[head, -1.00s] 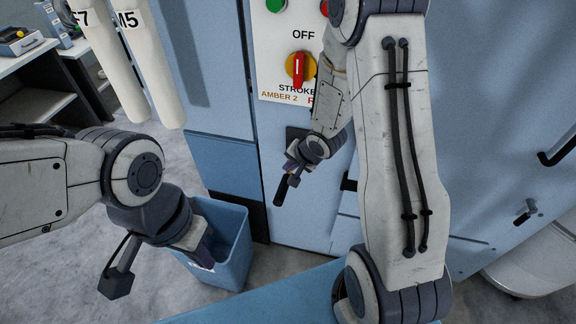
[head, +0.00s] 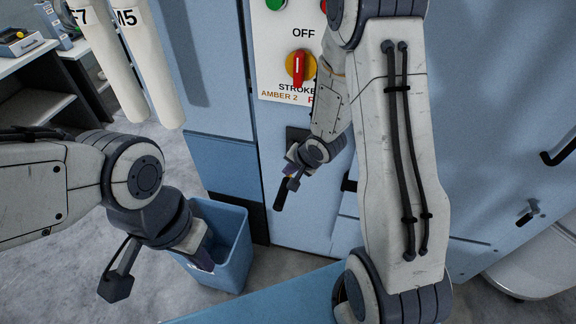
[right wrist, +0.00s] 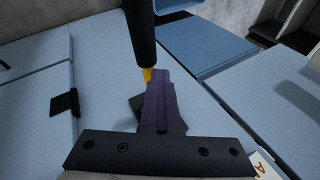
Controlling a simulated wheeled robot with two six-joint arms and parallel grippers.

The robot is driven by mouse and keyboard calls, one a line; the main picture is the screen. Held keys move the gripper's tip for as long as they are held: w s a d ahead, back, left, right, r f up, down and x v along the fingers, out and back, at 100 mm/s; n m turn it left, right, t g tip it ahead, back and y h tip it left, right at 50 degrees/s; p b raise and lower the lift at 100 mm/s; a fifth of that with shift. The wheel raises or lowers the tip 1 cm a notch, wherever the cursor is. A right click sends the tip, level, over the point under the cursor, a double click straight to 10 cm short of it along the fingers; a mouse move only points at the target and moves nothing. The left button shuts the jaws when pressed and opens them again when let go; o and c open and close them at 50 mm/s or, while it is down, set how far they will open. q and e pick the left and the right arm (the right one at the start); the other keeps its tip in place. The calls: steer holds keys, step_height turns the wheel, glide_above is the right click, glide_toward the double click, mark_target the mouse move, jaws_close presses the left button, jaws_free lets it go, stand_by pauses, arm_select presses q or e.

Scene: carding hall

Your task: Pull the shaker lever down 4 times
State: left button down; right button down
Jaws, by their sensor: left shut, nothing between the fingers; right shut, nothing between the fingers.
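The shaker lever (head: 279,195) shows in the head view as a black grip low on the blue machine front, below the switch panel. In the right wrist view its black grip (right wrist: 140,38) comes down from the top, with a short yellow shaft (right wrist: 147,75) under it. My right gripper (head: 292,171) is beside the lever, its purple fingers (right wrist: 160,98) shut and empty. The fingers overlap the yellow shaft in the wrist view; I cannot tell whether they touch it. My left gripper (head: 207,252) is shut and empty, over the blue bin, far from the lever.
A panel (head: 285,80) with a red and yellow switch (head: 299,69) is above the lever. A blue bin (head: 238,262) stands on the floor at the left of the machine. White tubes (head: 150,70) hang at upper left, in front of a shelf (head: 40,110).

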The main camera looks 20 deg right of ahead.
steer(key=shift+s+a+f+b, duration=0.15)
steer(key=shift+s+f+b, duration=0.2)
steer(key=shift+f+b, duration=0.4)
steer(key=shift+s+a+f+b, duration=0.15)
steer(key=shift+s+f+b, duration=0.25)
steer(key=shift+f, duration=0.45)
stand_by(0.8)
steer(key=shift+w, duration=0.1)
steer(key=r+p, duration=0.1)
steer(key=w+r+p, duration=0.1)
steer(key=p, duration=0.1)
steer(key=r+p, duration=0.1)
steer(key=r, duration=0.1)
steer(key=shift+w+d+p, duration=0.25)
steer(key=shift+d+p, duration=0.1)
steer(key=shift+d, duration=0.05)
steer(key=shift+w+d+r+p, duration=0.2)
steer(key=shift+r+p, duration=0.45)
steer(key=shift+p, duration=0.25)
steer(key=shift+w+d+r+p, duration=0.1)
steer(key=shift+w+r+p, duration=0.1)
steer(key=shift+r+p, duration=0.55)
steer(key=shift+w+d+r+p, duration=0.1)
steer(key=shift+w+r+p, duration=0.1)
steer(key=shift+r+p, duration=0.6)
steer(key=shift+f, duration=0.25)
